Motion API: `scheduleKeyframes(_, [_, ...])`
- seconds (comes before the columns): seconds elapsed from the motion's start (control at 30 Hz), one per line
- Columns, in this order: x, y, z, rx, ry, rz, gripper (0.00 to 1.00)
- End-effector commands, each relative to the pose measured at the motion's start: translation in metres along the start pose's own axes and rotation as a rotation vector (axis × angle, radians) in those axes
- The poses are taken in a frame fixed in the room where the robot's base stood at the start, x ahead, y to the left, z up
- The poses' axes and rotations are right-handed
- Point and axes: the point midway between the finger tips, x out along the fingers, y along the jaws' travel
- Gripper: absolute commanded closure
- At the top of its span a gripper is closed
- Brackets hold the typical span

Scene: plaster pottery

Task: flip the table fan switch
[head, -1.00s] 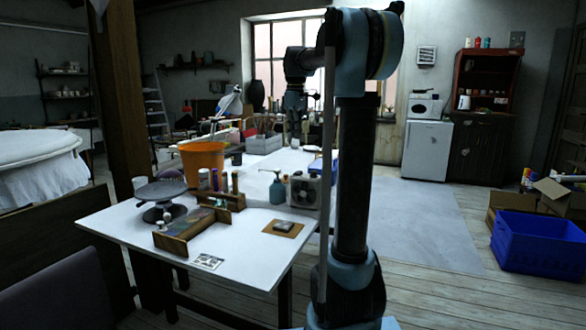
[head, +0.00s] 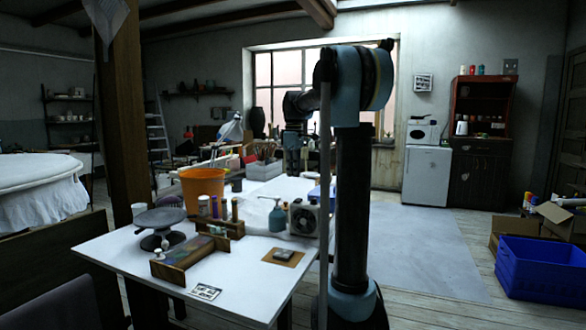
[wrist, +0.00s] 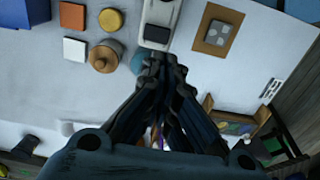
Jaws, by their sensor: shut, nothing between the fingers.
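The table fan (head: 304,218) is a small pale box with a round dark grille, standing upright near the right edge of the white worktable (head: 235,262). In the wrist view the fan (wrist: 158,22) shows from above as a pale body with a dark slot, just beyond the fingertips. I cannot make out its switch. My gripper (wrist: 162,60) is shut and empty, with its fingers together. In the head view my gripper (head: 297,168) hangs above the table, higher than the fan. I cannot tell the exact gap to the fan; no contact shows.
A teal bottle (head: 277,217) stands close beside the fan. A wooden board with a grey block (head: 283,254), a wooden tool box (head: 190,258), a turntable (head: 160,218) and an orange bucket (head: 202,190) share the table. The table's front right corner is bare.

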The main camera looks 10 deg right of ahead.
Motion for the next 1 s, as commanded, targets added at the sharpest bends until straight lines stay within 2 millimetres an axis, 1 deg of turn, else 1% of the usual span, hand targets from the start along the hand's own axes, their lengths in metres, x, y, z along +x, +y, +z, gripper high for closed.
scheduleKeyframes(0.03, [0.010,0.000,0.000,0.000,0.000,0.000,1.00])
scheduleKeyframes(0.3, [0.056,0.000,0.000,0.000,0.000,0.000,1.00])
scheduleKeyframes(0.5, [0.080,0.000,0.000,0.000,0.000,0.000,1.00])
scheduleKeyframes(0.7, [0.090,0.000,0.000,0.000,0.000,0.000,1.00])
scheduleKeyframes(1.0, [0.091,0.000,0.000,0.000,0.000,0.000,1.00])
